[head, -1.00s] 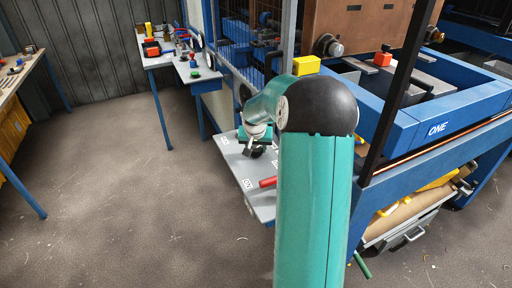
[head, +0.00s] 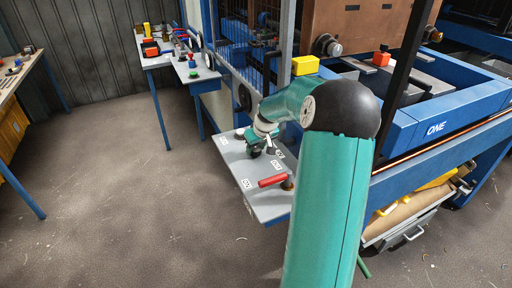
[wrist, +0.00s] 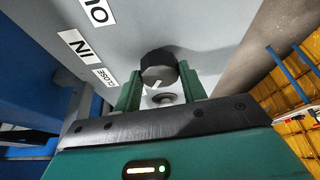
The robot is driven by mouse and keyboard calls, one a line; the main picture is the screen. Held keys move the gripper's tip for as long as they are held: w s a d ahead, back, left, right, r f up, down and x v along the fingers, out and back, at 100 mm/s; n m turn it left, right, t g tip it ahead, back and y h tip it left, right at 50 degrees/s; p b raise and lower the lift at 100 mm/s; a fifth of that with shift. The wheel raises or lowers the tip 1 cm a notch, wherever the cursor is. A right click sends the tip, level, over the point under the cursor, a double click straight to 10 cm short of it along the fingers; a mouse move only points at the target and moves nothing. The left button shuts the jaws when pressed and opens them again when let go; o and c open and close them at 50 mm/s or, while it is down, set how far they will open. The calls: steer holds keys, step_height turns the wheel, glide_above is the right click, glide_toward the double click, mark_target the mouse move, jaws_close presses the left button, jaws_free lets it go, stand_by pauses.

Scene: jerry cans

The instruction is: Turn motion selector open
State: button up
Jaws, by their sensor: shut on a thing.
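The motion selector is a dark faceted knob (wrist: 158,62) with a pale pointer mark, on a grey panel in the wrist view. My gripper (wrist: 159,85) has its green fingers on both sides of the knob and is shut on it. The pointer mark faces down, toward my gripper's body. In the head view my gripper (head: 260,145) is over the far part of the grey panel (head: 240,165), and the knob is mostly hidden there.
A red handle (head: 273,181) lies nearer on the same panel. A blue machine frame (head: 430,125) and a dark upright post stand to the right. A workbench (head: 155,60) with tools stands behind. Open floor (head: 120,210) lies to the left.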

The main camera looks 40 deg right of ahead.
steer(key=shift+s+a+f, duration=0.1)
steer(key=shift+f, duration=0.05)
steer(key=o, duration=1)
steer(key=shift+c, duration=0.2)
steer(key=d+v, duration=0.1)
steer(key=v, duration=1.2)
steer(key=shift+a+r, duration=0.4)
steer(key=shift+r, duration=0.1)
steer(key=shift+a, duration=0.1)
